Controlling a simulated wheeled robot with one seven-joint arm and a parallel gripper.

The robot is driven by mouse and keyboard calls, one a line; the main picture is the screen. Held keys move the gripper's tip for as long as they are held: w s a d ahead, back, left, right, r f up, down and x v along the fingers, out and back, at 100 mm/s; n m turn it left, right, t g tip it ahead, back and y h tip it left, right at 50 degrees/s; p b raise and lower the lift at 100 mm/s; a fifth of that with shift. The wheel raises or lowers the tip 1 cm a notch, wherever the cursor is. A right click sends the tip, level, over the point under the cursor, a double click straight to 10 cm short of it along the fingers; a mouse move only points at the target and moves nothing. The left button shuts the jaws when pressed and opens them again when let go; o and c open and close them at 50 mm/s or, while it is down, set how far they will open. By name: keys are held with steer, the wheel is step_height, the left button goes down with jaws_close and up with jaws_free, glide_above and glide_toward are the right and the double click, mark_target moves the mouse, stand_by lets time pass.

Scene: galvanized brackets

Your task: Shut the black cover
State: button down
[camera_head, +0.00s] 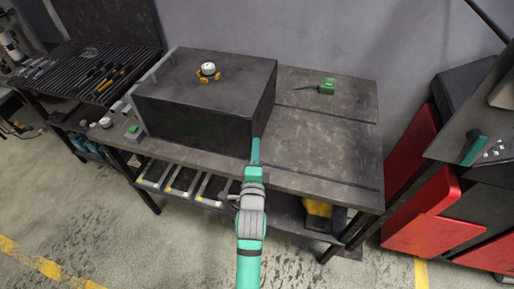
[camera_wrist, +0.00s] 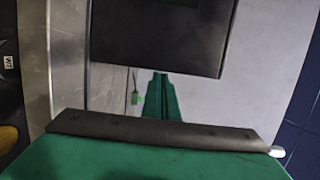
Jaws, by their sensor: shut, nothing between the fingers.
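The black cover (camera_head: 195,120) is a large dark box shape on the left half of the workbench. Its top looks flat and level; I cannot tell whether a gap remains under its edges. In the wrist view the cover (camera_wrist: 160,35) is a dark panel at the top with a straight lower edge. My gripper (camera_head: 256,143) is shut and empty, at the cover's front right corner. In the wrist view my gripper (camera_wrist: 160,76) has its tips at that lower edge; I cannot tell whether they touch it.
A white round knob-like piece with orange parts (camera_head: 208,70) sits on top of the cover. A small green tool (camera_head: 326,86) lies on the bare right half of the workbench (camera_head: 320,150). Red and black equipment (camera_head: 420,215) stands at right. A slatted bench (camera_head: 85,70) stands at left.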

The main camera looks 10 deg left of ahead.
steer(key=shift+s+a, duration=0.1)
steer(key=shift+a, duration=0.35)
steer(key=s+d, duration=0.7)
steer(key=s, duration=0.3)
steer(key=shift+w, duration=0.25)
